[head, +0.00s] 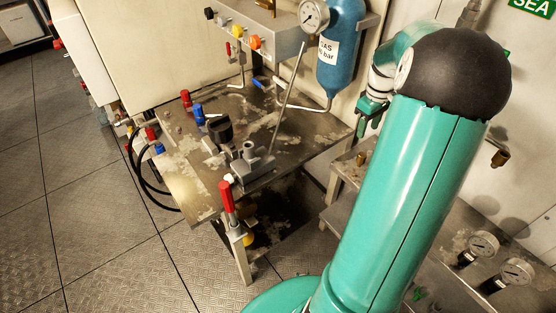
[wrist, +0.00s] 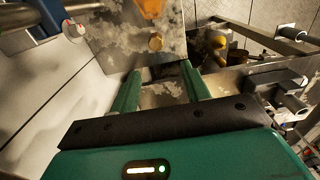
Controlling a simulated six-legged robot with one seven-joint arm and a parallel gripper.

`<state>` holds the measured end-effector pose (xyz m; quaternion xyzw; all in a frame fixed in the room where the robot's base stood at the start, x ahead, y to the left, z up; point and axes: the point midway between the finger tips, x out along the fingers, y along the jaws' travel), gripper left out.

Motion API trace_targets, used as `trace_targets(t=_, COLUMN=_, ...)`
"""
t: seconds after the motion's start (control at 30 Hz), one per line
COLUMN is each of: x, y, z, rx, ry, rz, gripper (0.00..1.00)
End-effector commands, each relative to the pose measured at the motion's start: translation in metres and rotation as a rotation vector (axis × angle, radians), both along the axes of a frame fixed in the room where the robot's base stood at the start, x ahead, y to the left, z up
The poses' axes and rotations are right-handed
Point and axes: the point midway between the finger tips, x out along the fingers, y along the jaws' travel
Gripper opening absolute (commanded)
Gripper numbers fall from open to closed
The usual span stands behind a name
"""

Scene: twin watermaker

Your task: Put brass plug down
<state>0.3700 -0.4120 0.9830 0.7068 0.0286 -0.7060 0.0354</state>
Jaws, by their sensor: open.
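A small brass plug (head: 361,158) stands on the edge of the stained metal bench at the right in the head view. In the wrist view a round brass piece (wrist: 155,42), which looks like the same plug, sits on the stained metal top just beyond the fingertips. My gripper (head: 368,122) is above the plug in the head view, apart from it. In the wrist view its two green fingers (wrist: 158,82) are spread with nothing between them.
The left metal bench (head: 185,185) carries a grey clamp fitting (head: 250,165), a red-handled lever (head: 227,197) and blue fittings. A blue gas cylinder (head: 340,55) stands behind. Pressure gauges (head: 484,243) lie at the lower right. A dark gap separates the benches.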

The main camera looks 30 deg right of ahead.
Motion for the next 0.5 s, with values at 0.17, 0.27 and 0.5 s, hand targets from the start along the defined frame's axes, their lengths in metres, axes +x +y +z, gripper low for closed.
trace_targets(t=0.17, x=0.025, y=0.07, z=0.042, rx=-0.067, ry=-0.029, rz=0.011, gripper=0.47)
trace_targets(t=0.27, x=0.033, y=0.124, z=0.068, rx=-0.108, ry=-0.067, rz=0.004, gripper=0.47)
trace_targets(t=0.5, x=0.019, y=0.246, z=0.113, rx=-0.153, ry=-0.199, rz=-0.023, gripper=0.47)
